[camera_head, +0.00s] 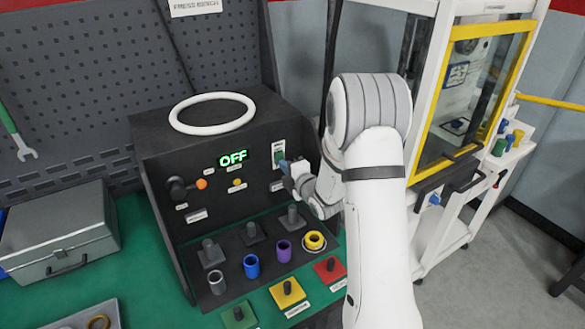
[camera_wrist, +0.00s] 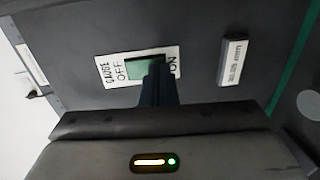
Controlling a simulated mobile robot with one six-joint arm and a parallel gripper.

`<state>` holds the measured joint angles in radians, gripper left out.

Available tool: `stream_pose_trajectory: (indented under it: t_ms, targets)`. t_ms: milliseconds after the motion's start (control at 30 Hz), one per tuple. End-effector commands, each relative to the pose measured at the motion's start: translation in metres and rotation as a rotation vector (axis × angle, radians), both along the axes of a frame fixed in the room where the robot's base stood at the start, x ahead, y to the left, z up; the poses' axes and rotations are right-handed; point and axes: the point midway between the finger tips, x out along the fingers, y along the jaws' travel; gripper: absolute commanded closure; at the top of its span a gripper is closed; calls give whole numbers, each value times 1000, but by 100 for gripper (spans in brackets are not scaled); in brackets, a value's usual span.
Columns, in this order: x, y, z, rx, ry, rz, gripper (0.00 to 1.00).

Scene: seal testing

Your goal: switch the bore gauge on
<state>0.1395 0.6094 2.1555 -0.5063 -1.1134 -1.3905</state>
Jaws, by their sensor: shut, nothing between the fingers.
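The bore gauge is a dark box-shaped unit (camera_head: 222,145) on the green bench, and its display (camera_head: 233,157) reads OFF in green. Its switch (camera_head: 279,155) is a green rocker on a white plate at the right of the front panel. In the wrist view the switch plate (camera_wrist: 108,70) is marked GAUGE, OFF and ON, with the green rocker (camera_wrist: 143,66) between OFF and ON. My gripper (camera_head: 284,165) is shut and empty, its fingertips at the rocker. In the wrist view the fingers (camera_wrist: 154,75) cover the rocker's ON-side end; I cannot tell whether they touch it.
A white ring (camera_head: 212,113) lies on top of the unit. Several coloured sleeves, including a blue one (camera_head: 251,266), stand on the sloped shelf below. A grey toolbox (camera_head: 62,232) sits at left. A white cabinet with a yellow-framed door (camera_head: 422,172) stands close at right.

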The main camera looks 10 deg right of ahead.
Motion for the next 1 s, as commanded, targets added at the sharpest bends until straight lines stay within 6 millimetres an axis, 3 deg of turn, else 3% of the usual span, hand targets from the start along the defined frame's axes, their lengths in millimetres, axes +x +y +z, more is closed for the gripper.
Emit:
stream_pose_trajectory:
  t_ms: [733,1000]
  targets:
    - [2,0,-2,1,0,-1,100]
    - [-16,-8,-10,0,-2,-1,100]
